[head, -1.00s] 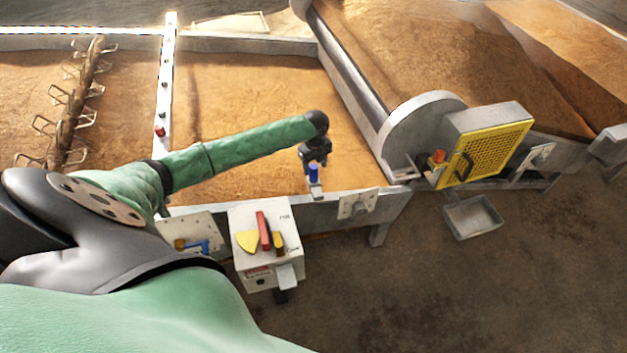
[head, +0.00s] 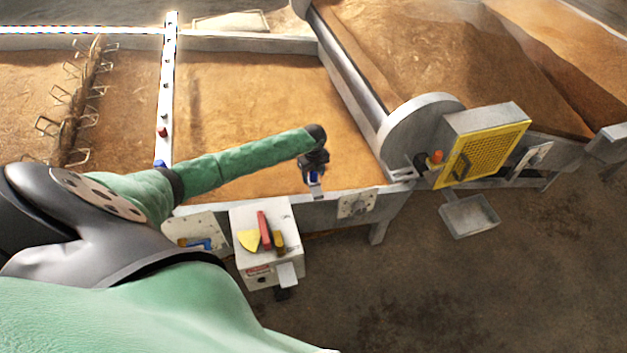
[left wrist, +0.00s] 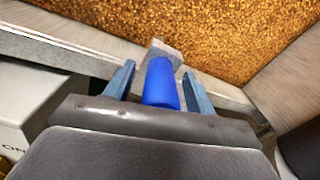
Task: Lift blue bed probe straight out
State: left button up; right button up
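The blue bed probe (head: 315,177) stands at the front rim of the grain bed, its upper part hidden by my left gripper in the head view. In the left wrist view the probe's blue handle (left wrist: 161,86) stands between the two fingers of my left gripper (left wrist: 159,90). The fingers are open, one on each side of the handle. A gap shows on the left side; the right finger is very close, and I cannot tell whether it touches. In the head view my left gripper (head: 314,170) points down over the probe. My right gripper is not in view.
A white box (head: 265,268) with red and yellow pieces on top stands in front of the rim. A yellow perforated guard (head: 485,152) and a large drum end (head: 420,125) are to the right. A tined shaft (head: 80,105) lies at the left. Open floor lies front right.

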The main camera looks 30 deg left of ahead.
pick_arm(q)
jog(key=c, duration=1.1)
